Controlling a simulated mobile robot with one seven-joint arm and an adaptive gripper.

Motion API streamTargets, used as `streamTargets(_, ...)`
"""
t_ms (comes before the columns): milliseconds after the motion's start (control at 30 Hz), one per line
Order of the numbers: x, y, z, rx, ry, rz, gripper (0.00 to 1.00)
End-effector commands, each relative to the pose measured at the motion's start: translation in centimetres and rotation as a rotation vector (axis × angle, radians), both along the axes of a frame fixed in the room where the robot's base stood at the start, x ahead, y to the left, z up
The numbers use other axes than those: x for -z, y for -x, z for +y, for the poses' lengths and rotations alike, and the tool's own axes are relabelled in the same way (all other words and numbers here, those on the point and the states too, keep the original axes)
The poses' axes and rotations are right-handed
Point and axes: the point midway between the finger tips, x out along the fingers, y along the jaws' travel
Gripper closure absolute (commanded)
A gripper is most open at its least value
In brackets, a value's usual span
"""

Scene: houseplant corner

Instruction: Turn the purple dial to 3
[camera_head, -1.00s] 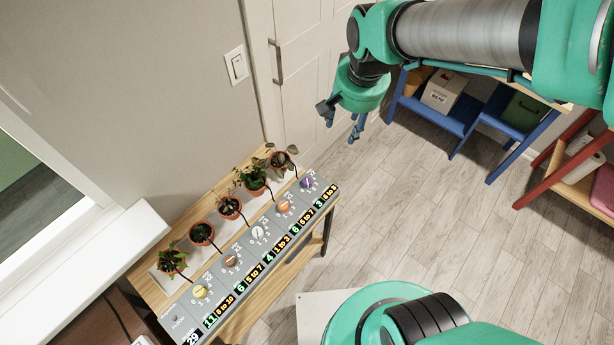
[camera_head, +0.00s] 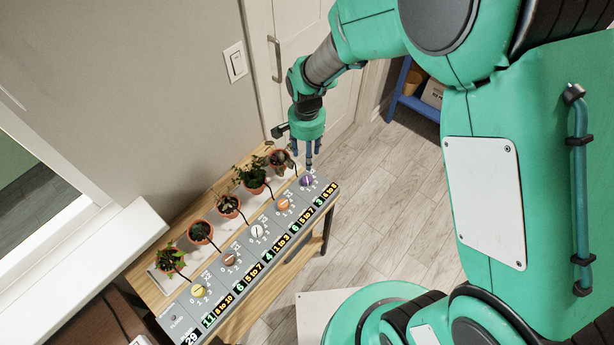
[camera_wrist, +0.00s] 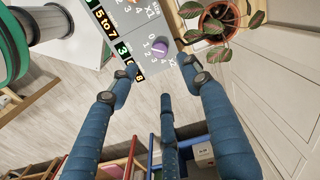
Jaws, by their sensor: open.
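The purple dial (camera_head: 306,180) is at the far right end of the grey control panel (camera_head: 262,262). In the wrist view the purple dial (camera_wrist: 160,47) sits beyond the fingertips, with a pale pointer line and a numbered scale beside it; the exact setting is too small to read with certainty. My gripper (camera_head: 312,160) is just above the dial, pointing down, open and empty. In the wrist view my gripper (camera_wrist: 163,85) shows its blue fingers spread apart, touching nothing. A green "3" display (camera_head: 319,201) is on the panel in front of the dial.
Several potted plants stand along the panel's back, the nearest plant (camera_head: 281,160) close beside my gripper. An orange dial (camera_head: 284,204) is the neighbouring knob. A wall, a light switch (camera_head: 235,62) and a cabinet door (camera_head: 300,40) are behind.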

Motion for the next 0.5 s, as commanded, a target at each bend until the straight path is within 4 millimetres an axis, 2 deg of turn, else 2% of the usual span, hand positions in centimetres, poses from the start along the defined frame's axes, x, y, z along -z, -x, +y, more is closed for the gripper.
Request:
streamTargets(267,0.1,0.0,0.0,0.000,0.000,0.000,0.52)
streamTargets(500,1.5,0.1,-0.1,0.000,0.000,0.001,0.52)
